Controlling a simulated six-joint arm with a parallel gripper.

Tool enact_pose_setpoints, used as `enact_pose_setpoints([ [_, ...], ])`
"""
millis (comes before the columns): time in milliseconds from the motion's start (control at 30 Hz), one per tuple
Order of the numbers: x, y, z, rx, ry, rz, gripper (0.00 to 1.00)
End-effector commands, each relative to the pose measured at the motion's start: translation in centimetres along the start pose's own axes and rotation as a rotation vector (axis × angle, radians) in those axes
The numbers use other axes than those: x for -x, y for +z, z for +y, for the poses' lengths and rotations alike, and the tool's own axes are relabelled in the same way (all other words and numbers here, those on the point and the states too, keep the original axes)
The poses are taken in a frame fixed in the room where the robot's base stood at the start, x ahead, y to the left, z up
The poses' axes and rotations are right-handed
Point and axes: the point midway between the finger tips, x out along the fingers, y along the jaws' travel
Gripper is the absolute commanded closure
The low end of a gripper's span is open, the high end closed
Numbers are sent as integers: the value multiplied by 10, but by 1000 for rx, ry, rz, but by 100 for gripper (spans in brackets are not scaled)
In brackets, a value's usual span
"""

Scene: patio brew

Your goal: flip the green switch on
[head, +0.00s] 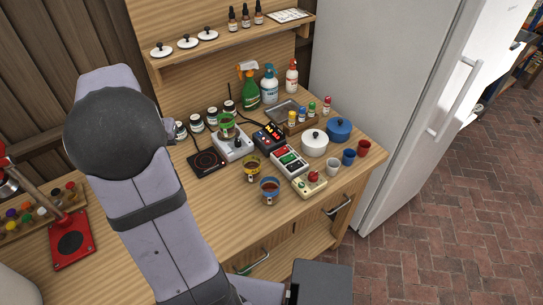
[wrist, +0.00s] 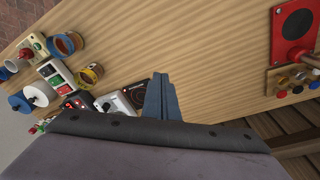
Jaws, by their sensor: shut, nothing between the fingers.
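A white switch panel (head: 303,171) with red, green and pale switches lies on the wooden counter in the head view. Its green switch (head: 290,158) is in the middle; its on or off position is too small to tell. The panel also shows at the left of the wrist view (wrist: 54,73). My gripper (wrist: 161,78) is shut and empty in the wrist view, above bare counter and apart from the panel. In the head view the gripper is hidden behind my arm.
Around the panel stand a dark button box (head: 269,136), a cream box with a red button (head: 309,184), a yellow-banded cup (head: 252,169), a blue-banded cup (head: 269,191) and a white pot (head: 314,143). A black hot plate (head: 207,162) lies farther left. The counter (head: 222,205) front is clear.

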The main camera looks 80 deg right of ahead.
Motion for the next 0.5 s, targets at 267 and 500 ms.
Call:
enact_pose_setpoints([
  [267,-16,-91,130,-491,64,36,100],
  [500,-22,-121,238,-820,114,65,100],
])
